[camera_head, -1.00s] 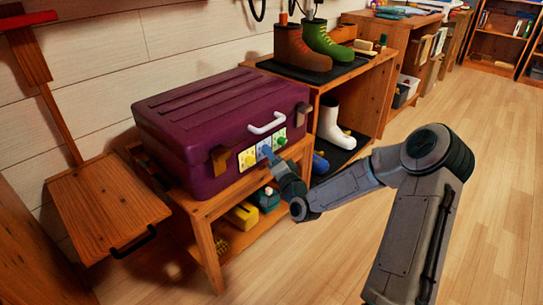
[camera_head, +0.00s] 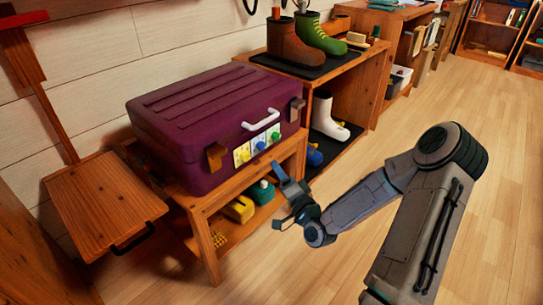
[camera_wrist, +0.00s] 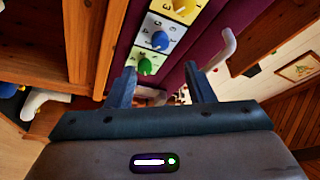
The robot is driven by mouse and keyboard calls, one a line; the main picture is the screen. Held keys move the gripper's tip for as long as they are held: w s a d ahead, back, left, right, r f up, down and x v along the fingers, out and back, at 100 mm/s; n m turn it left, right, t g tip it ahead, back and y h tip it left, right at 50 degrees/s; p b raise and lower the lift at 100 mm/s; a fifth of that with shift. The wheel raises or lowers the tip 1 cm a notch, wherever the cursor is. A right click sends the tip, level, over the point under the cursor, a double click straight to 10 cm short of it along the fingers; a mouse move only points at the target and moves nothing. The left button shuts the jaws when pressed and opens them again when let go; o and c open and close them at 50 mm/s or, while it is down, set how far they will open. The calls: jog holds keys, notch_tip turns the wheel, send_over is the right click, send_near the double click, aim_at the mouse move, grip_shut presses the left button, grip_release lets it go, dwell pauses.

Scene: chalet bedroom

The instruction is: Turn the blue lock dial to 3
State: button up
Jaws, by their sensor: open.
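A purple suitcase (camera_head: 205,120) stands on a wooden bench with its front facing my arm. Three lock dials sit side by side on its front: yellow (camera_head: 243,154), blue (camera_head: 260,146) and green (camera_head: 275,136). In the wrist view the blue dial (camera_wrist: 160,40) sits on a pale numbered plate between the yellow dial (camera_wrist: 179,7) and the green dial (camera_wrist: 146,67). The number that the blue dial points to is too small to tell. My gripper (camera_head: 279,194) is open and empty, apart from the suitcase, in front of and below the dials. Its two fingers (camera_wrist: 160,68) show in the wrist view.
A white handle (camera_head: 260,120) sticks out above the dials. The bench (camera_head: 203,240) holds yellow and teal items on its lower shelf. A boot rack (camera_head: 352,90) stands close to the right. A wooden wall seat (camera_head: 100,205) is at left. The floor at right is clear.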

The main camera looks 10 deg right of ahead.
jog(key=v, duration=0.4)
jog(key=shift+w+p, duration=0.1)
jog(key=shift+p, duration=0.2)
jog(key=s+r+n+g+h+p, duration=0.25)
jog(key=s+r+g+p, duration=0.2)
jog(key=r+p, duration=0.65)
jog(key=s+r+n+g+h+p, duration=0.25)
jog(key=r+g+p, duration=0.25)
jog(key=r+p, duration=0.6)
jog(key=s+r+n+g+h+p, duration=0.2)
jog(key=s+r+n+g+p, duration=0.25)
jog(key=r+p, duration=0.6)
jog(key=s+a+r+g+y+p, duration=0.1)
jog(key=s+a+r+g+p, duration=0.1)
jog(key=s+r, duration=0.9)
notch_tip(320, 180, up, 5)
jog(key=shift+s+a+g+p, duration=0.3)
jog(key=shift+s+a+p, duration=0.15)
jog(key=shift+p, duration=0.65)
